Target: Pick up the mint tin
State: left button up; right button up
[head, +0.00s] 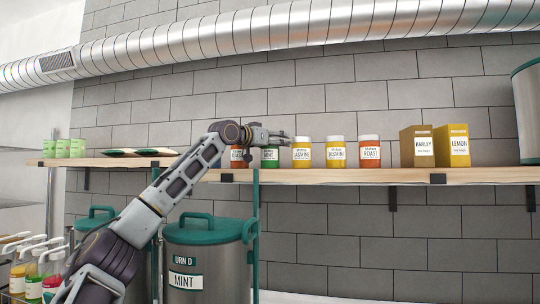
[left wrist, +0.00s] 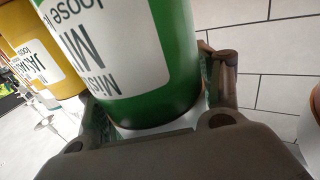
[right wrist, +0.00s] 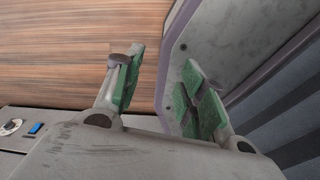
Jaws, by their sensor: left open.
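The mint tin (head: 270,158) is a green tin with a white label and stands on the wooden shelf. My left gripper (head: 282,137) is in front of its upper part, which it partly hides. In the left wrist view the mint tin (left wrist: 150,60) fills the space between the spread fingers of my left gripper, its label upside down. The gripper is open around it; whether a finger touches it I cannot tell. My right gripper (right wrist: 160,85), seen only in the right wrist view, is open with green pads and nothing between them.
An orange-brown tin (head: 238,158) stands close left of the mint tin. A yellow jasmine tin (head: 302,153) stands close right, with more tins and two boxes (head: 418,148) further along the shelf (head: 330,176). A steel urn (head: 205,262) labelled MINT stands below.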

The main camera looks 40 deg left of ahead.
pick_arm(q)
jog(key=shift+c, duration=1)
jog(key=c, duration=0.7)
jog(key=shift+c, duration=0.2)
pick_arm(e)
jog(key=shift+w+d, duration=0.3)
jog(key=shift+w, duration=0.45)
pick_arm(q)
jog(key=shift+r, duration=0.1)
pick_arm(e)
jog(key=shift+r, duration=0.1)
